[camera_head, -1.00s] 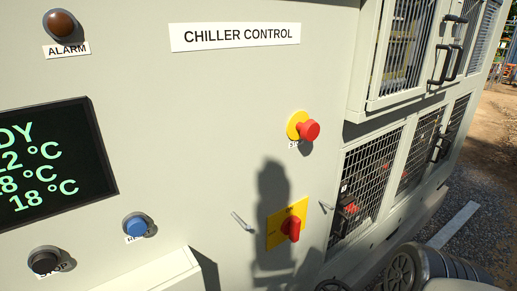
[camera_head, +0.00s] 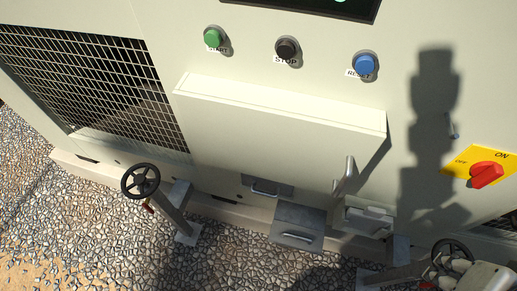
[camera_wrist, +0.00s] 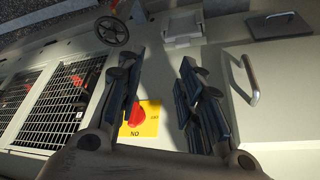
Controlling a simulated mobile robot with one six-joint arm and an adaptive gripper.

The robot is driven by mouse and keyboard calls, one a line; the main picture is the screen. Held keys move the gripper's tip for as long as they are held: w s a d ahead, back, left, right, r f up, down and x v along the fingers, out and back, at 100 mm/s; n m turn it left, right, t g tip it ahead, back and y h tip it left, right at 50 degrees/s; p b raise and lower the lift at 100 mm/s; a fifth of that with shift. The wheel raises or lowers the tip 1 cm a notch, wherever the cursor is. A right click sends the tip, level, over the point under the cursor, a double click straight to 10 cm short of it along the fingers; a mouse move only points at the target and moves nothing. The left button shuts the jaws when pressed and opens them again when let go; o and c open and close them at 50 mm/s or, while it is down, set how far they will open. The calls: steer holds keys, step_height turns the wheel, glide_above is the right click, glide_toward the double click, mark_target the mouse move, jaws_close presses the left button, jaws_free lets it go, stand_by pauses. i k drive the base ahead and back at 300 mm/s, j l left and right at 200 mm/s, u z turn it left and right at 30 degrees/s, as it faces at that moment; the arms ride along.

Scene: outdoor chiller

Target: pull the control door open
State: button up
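The control door (camera_head: 275,125) is a pale, raised panel below the START, STOP and RESET buttons in the head view. It looks closed. Its upright metal bar handle (camera_head: 345,175) is near its lower right corner. In the wrist view the door (camera_wrist: 290,90) fills the right side, with the handle (camera_wrist: 246,80) to the right of my gripper. My gripper (camera_wrist: 163,68) is open and empty, its two dark fingers apart and clear of the handle.
A red rotary switch on a yellow plate (camera_head: 486,174) is right of the door. Below the door are a grey box with a handle (camera_head: 298,228) and a latch box (camera_head: 368,215). A black handwheel (camera_head: 140,181) stands at left. Gravel lies in front.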

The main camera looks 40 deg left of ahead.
mark_target(326, 157)
steer(key=u, duration=1.8)
